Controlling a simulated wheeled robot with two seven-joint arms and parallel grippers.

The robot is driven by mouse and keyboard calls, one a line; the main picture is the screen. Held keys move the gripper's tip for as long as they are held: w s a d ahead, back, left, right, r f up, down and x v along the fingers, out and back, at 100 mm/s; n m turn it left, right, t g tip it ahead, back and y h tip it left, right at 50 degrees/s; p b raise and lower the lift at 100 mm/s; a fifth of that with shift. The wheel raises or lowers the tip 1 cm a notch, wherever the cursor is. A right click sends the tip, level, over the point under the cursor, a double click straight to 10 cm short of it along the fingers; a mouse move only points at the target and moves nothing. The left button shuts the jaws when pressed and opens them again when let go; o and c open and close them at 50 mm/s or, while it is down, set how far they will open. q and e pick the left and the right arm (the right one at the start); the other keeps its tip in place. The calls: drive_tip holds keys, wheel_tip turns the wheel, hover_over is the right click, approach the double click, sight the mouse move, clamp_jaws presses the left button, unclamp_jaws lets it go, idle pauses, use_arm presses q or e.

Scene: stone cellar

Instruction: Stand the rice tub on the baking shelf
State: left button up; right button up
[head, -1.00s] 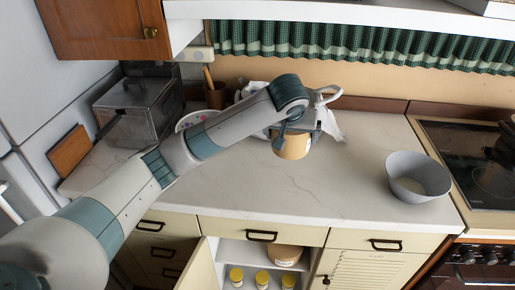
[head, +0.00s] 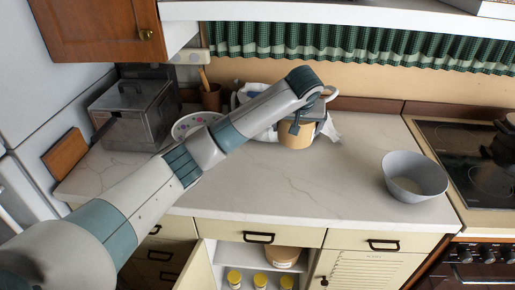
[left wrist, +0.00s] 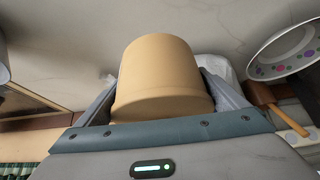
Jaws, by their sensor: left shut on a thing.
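A tan tub (head: 297,138) is held by my left gripper (head: 305,124) over the back of the marble counter; I cannot tell whether its base touches the counter. It also shows in the left wrist view (left wrist: 163,75), between the two fingers. No label is readable on it. A second tan tub (head: 285,257) stands on a shelf (head: 260,248) inside the open cabinet below the counter. I cannot tell from any label which shelf is the baking shelf. My right gripper is not in view.
Several yellow-lidded jars (head: 259,281) stand lower in the cabinet, with its door (head: 198,272) swung open. A grey bowl (head: 415,178) stands at the counter's right, near the stove (head: 480,155). A metal bread box (head: 130,115) and spotted plate (head: 190,124) are left. Mid-counter is clear.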

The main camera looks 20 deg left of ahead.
use_arm(q)
drive_tip(key=a+f+p, duration=0.1)
drive_tip(key=a+f, duration=0.1)
drive_tip(key=a, duration=0.1)
drive_tip(key=s+a+f+p, duration=0.1)
drive_tip(key=a+f, duration=0.1)
drive_tip(key=a, duration=0.2)
drive_tip(key=a+f+p, duration=0.1)
drive_tip(key=a+f, duration=0.1)
drive_tip(key=a, duration=0.1)
drive_tip(key=shift+s+a+p, duration=0.2)
drive_tip(key=shift+s+p, duration=0.05)
drive_tip(key=shift+p, duration=0.15)
drive_tip(key=shift+a+f, duration=0.25)
drive_tip(key=shift+a, duration=0.05)
drive_tip(key=shift+f+p, duration=0.3)
drive_tip(key=shift+f, duration=0.05)
wheel_tip(320, 180, down, 3)
drive_tip(key=shift+r+p, duration=0.15)
drive_tip(key=shift+p, duration=0.45)
drive_tip(key=shift+f, duration=0.3)
